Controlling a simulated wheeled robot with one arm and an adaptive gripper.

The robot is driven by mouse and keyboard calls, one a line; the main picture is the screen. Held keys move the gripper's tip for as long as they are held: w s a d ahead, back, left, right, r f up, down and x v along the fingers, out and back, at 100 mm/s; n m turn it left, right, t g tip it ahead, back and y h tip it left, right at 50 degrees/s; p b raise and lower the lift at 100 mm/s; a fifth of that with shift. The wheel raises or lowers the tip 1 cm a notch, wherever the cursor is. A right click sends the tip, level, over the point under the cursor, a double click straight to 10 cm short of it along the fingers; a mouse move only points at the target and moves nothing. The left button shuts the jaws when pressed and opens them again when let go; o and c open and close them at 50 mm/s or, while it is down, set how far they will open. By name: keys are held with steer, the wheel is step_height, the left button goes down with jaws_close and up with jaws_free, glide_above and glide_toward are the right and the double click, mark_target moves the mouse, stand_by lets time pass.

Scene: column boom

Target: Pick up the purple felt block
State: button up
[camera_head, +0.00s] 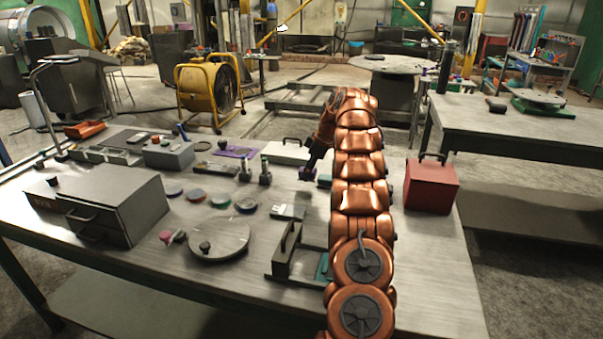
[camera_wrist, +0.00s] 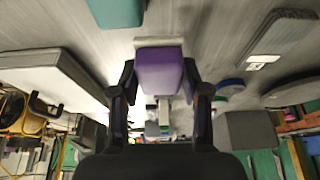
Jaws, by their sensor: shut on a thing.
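The purple felt block (camera_wrist: 160,72) sits between the two fingers of my gripper (camera_wrist: 158,84) in the wrist view. The fingers are shut on its sides. A pale strip lies along the block's far end. I cannot tell whether the block touches the bench top.
A red box (camera_head: 431,188) stands right of my arm. A white case (camera_head: 285,151) lies behind the gripper. Grey drawers (camera_head: 106,205), a round lidded plate (camera_head: 219,240) and several coloured discs (camera_head: 196,195) occupy the left. A metal holder (camera_head: 296,257) stands close in front.

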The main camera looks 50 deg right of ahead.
steer(key=s+d+b, duration=0.1)
steer(key=s, duration=0.3)
steer(key=s+d+b, duration=0.1)
steer(key=s, duration=0.3)
steer(key=s+d+r+b, duration=0.1)
steer(key=s, duration=0.2)
steer(key=shift+s+d, duration=0.15)
steer(key=shift+s, duration=0.25)
